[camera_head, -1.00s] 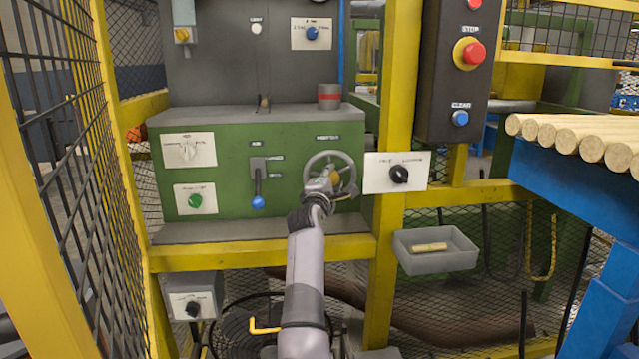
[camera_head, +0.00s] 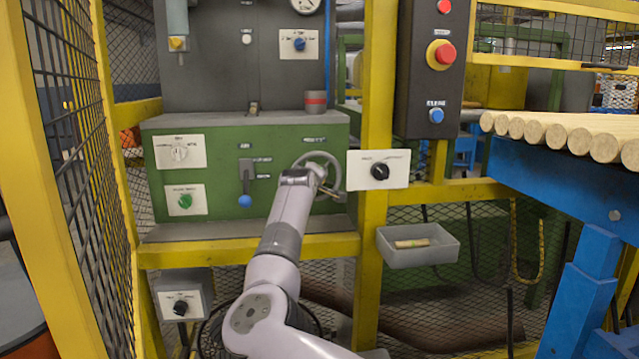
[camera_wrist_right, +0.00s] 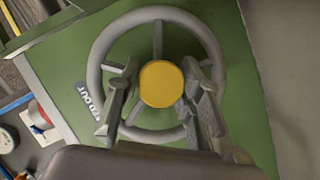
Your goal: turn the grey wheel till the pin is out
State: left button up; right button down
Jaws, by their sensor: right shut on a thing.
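The grey wheel (camera_head: 339,168) is on the right of the green machine front (camera_head: 225,150), partly covered by my right arm. In the right wrist view, the wheel's rim (camera_wrist_right: 160,14) surrounds a yellow hub (camera_wrist_right: 160,85). My right gripper (camera_wrist_right: 159,72) has one finger on each side of this hub, within the rim, and is shut on the wheel. In the head view my right wrist (camera_head: 302,176) hides the gripper and the hub. I cannot make out the pin for certain. My left gripper is not in view.
A panel with a black knob (camera_head: 378,171) sits close to the wheel's right, by a yellow post (camera_head: 370,230). A lever with a blue ball (camera_head: 245,201) is left of it. A grey tray (camera_head: 418,246) is at lower right. Yellow mesh fencing (camera_head: 75,110) stands at left.

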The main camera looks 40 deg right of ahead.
jog(key=shift+m+y+p, duration=0.35)
jog(key=shift+m+y, duration=0.35)
jog(key=shift+m, duration=0.3)
jog(key=m+y, duration=0.1)
jog(key=m, duration=0.1)
jog(key=shift+f+m+t+y, duration=0.1)
jog(key=shift+m+t+y, duration=0.2)
jog(key=shift+t, duration=0.1)
jog(key=shift+m+y, duration=0.6)
jog(key=shift+m, duration=0.2)
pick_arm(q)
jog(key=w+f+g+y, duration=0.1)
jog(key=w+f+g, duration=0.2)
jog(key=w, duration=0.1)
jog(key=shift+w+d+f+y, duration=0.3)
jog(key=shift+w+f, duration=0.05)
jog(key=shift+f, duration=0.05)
pick_arm(e)
jog(key=shift+f+m+t+y, duration=0.1)
jog(key=shift+m+t+y, duration=0.4)
jog(key=shift+m, duration=0.2)
jog(key=c, duration=1.4)
grip_release()
jog(key=shift+o, duration=0.2)
pick_arm(q)
jog(key=shift+p, duration=0.3)
